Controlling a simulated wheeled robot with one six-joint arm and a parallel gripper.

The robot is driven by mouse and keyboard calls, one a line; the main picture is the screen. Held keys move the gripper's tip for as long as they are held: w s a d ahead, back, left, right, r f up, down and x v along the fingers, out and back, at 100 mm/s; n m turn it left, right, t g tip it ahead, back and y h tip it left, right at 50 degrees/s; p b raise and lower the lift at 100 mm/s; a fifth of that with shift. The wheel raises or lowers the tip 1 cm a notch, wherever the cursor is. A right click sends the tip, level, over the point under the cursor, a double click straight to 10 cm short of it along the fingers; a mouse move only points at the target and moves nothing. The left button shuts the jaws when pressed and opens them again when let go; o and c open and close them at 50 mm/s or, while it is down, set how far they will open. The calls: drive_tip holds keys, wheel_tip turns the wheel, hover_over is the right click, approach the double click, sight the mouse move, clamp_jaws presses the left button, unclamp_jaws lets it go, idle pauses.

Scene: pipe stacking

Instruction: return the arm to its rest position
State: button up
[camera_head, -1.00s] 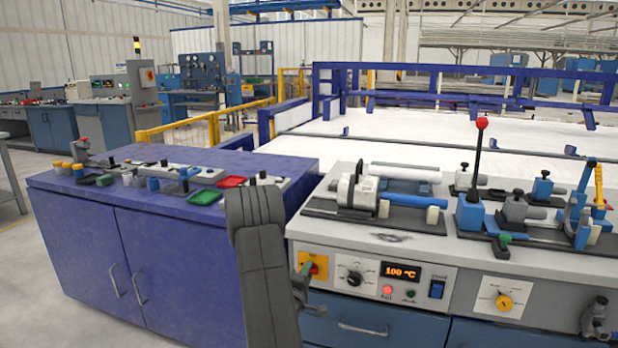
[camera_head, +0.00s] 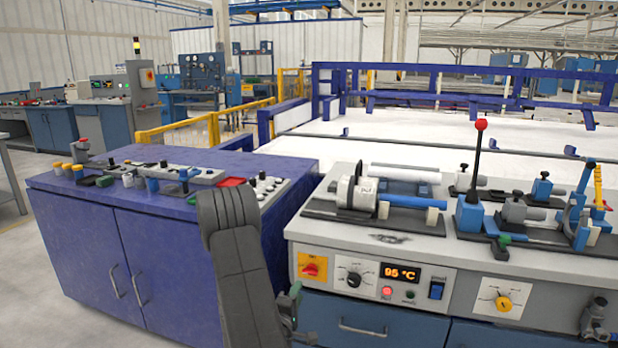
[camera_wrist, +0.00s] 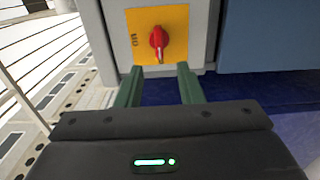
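My gripper (camera_wrist: 160,85) has two green fingers standing apart with nothing between them in the wrist view. They are in front of a red rotary knob (camera_wrist: 158,38) on a yellow plate, which lies just beyond the fingertips, apart from them. In the head view my dark grey arm link rises in the lower middle, and the gripper behind it is mostly hidden. The same red knob (camera_head: 312,266) shows to the right of the arm, on the front panel of the heating bench (camera_head: 340,240).
A purple cabinet (camera_head: 75,220) with controls on top stands left of my arm. A red-topped lever (camera_head: 475,160) stands upright at right. Open floor (camera_head: 20,290) shows at far left.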

sight(308, 272)
drive_tip(key=x, duration=0.8)
drive_tip(key=shift+w+d, duration=0.1)
drive_tip(key=shift+w, duration=0.25)
drive_tip(key=shift+w+f+b, duration=0.1)
drive_tip(key=shift+w+b, duration=0.2)
drive_tip(key=shift+w, duration=0.05)
drive_tip(key=m, duration=0.4)
drive_tip(key=shift+s+b, duration=0.1)
drive_tip(key=shift+b, duration=0.25)
drive_tip(key=m, duration=0.4)
drive_tip(key=shift+d+r+m, duration=0.1)
drive_tip(key=shift+r+m, duration=0.15)
drive_tip(key=shift+m, duration=0.05)
